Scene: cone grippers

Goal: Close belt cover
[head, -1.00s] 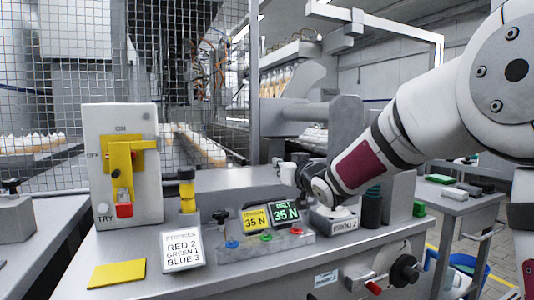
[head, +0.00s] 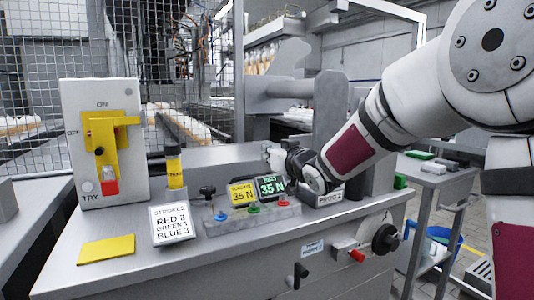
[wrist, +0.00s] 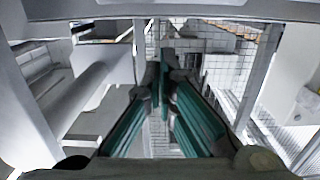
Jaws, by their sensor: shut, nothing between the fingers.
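I cannot tell for sure which part is the belt cover. A tall grey upright plate (head: 328,105) stands at the back right of the steel counter, with a thick grey horizontal cylinder (head: 280,88) running into it from the left. My gripper (head: 268,152) is in front of and below that cylinder, over the counter's back part, left of the plate. In the wrist view my gripper (wrist: 166,72) shows its teal-sided fingers drawn together, with nothing between them. A large pale cylinder (wrist: 95,95) lies to their left, apart from them.
On the counter (head: 150,268) stand a lockout box (head: 130,175) with a yellow lever, a yellow bottle (head: 174,170), a strokes sign (head: 171,224) and a button block (head: 235,222) with two 35 N displays. A wire fence (head: 40,110) is behind. A side table (head: 440,176) is right.

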